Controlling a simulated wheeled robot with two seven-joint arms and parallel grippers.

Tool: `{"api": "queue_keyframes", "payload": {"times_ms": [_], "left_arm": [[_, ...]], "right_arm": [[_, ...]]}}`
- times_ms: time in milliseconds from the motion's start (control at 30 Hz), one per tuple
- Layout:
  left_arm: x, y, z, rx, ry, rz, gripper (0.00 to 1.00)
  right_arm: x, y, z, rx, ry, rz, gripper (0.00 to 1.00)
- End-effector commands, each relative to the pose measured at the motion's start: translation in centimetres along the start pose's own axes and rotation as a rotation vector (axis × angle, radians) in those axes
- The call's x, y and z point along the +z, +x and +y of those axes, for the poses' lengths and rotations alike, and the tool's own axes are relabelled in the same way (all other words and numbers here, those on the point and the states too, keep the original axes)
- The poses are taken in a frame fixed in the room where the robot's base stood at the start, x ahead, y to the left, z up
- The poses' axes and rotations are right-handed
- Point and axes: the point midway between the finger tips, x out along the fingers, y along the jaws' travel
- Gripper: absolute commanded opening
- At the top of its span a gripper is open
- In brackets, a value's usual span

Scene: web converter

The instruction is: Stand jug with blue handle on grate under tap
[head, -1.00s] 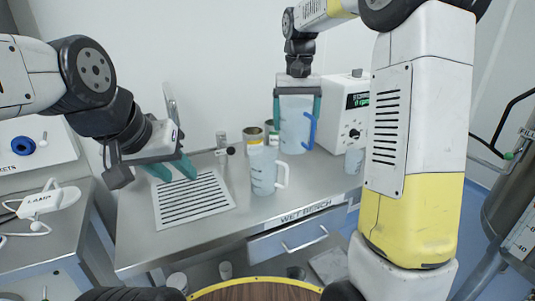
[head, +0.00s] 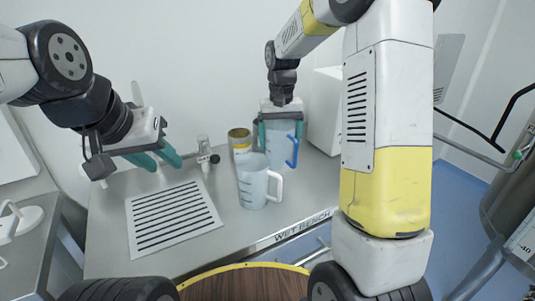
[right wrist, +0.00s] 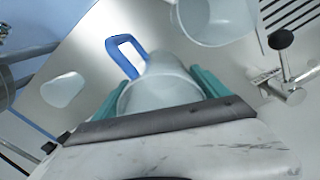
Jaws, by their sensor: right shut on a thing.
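The jug with the blue handle (head: 279,143) is at the back of the bench, upright, with its blue handle on the right. My right gripper (head: 281,116) is shut on this jug from above; the right wrist view also shows the jug (right wrist: 160,92) between the teal fingers. The slatted grate (head: 172,217) lies bare on the bench at the left. The tap (head: 208,158) stands behind the grate's right corner. My left gripper (head: 166,158) hangs above the back of the grate, its teal fingers apart with nothing between them.
A jug with a white handle (head: 253,183) stands between the grate and the held jug, in front of it. A gold tin (head: 239,139) stands behind it. A white instrument box (head: 325,108) is at the back right. The bench front (head: 225,250) is clear.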

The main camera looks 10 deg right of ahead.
Motion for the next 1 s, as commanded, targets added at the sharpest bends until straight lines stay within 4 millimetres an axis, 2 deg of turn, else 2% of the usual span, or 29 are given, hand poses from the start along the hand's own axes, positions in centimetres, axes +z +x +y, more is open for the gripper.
{"api": "queue_keyframes", "payload": {"times_ms": [100, 267, 500, 867, 900, 967, 1000], "left_arm": [[0.0, 0.0, 0.0, 0.000, 0.000, 0.000, 0.36], [0.0, 0.0, 0.0, 0.000, 0.000, 0.000, 0.36], [0.0, 0.0, 0.0, 0.000, 0.000, 0.000, 0.36], [0.0, 0.0, 0.0, 0.000, 0.000, 0.000, 0.36], [0.0, 0.0, 0.0, 0.000, 0.000, 0.000, 0.36], [0.0, 0.0, 0.0, 0.000, 0.000, 0.000, 0.36], [0.0, 0.0, 0.0, 0.000, 0.000, 0.000, 0.36]], "right_arm": [[0.0, 1.8, 0.0, 0.000, 0.001, -0.001, 0.41], [0.0, 3.0, 0.0, 0.000, 0.001, 0.000, 0.41], [0.0, 6.1, 0.1, 0.001, 0.000, -0.001, 0.41], [0.0, 6.5, 0.0, 0.000, 0.000, 0.001, 0.41], [0.0, 6.5, 0.0, 0.000, 0.000, 0.001, 0.89], [0.0, 6.5, 0.0, 0.000, 0.000, 0.001, 1.00], [0.0, 6.5, 0.0, 0.000, 0.000, 0.001, 1.00]]}}
